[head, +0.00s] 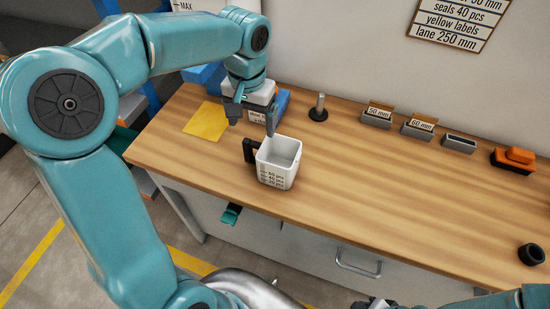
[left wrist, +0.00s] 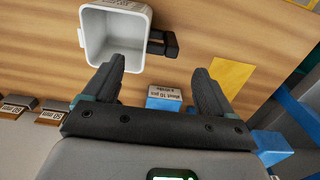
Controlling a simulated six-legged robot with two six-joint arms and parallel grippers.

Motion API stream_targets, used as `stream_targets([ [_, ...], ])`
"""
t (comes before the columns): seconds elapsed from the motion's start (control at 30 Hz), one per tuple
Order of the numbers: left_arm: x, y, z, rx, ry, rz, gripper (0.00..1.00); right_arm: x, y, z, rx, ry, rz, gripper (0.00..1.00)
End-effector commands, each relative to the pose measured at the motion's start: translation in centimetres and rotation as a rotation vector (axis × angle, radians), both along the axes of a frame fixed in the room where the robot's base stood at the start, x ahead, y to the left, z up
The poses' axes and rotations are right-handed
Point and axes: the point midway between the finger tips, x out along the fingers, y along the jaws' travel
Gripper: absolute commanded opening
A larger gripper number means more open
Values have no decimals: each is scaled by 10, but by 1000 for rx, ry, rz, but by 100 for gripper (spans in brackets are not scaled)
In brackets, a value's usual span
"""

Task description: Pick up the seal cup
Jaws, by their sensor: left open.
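The seal cup (head: 276,166) is a white, square, open-topped cup with printed level marks on its front. It stands upright on the wooden bench, and its black handle (head: 249,150) points left. My left gripper (head: 253,122) is open and empty, just above and behind the cup on the handle side. In the left wrist view the cup (left wrist: 115,36) looks empty, and its handle (left wrist: 163,43) lies just beyond the gap between the open fingertips (left wrist: 158,65). A dark part at the bottom edge of the head view may be my right gripper (head: 374,303); its jaws cannot be made out.
A yellow sheet (head: 206,121) and a blue labelled box (left wrist: 165,98) lie near the left gripper. A metal post on a black base (head: 318,108), labelled holders (head: 377,116) and an orange-black tool (head: 513,159) line the back.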

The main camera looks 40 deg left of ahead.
Motion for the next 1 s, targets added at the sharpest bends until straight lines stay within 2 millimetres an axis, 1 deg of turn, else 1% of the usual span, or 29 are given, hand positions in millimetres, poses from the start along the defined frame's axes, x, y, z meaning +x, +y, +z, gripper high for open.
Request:
stream_targets([
  [0.03,-1,0,-14,0,5,1,85,0,0,-1,0,0,0,43],
  [0.1,-2,0,-28,-1,5,0,85,0,0,-2,0,0,0,43],
  [0.2,-1,0,-44,-1,4,2,85,0,0,-2,0,0,0,43],
  [0.37,0,-1,-55,0,1,1,85,0,0,-2,0,0,0,43],
  [0.43,0,-1,-62,-1,4,0,85,0,0,-1,0,0,0,43],
  [0.6,1,1,-90,-1,4,0,85,0,0,2,0,-1,0,43],
  [0.67,2,0,-98,-1,3,1,85,0,0,2,0,0,0,43],
  [0.8,3,1,-106,-1,0,1,85,0,0,2,0,0,0,43],
  [0.97,3,1,-106,-1,0,1,85,0,0,2,0,0,0,43],
  [1.0,3,1,-106,-1,0,1,79,0,0,2,0,0,0,43],
])
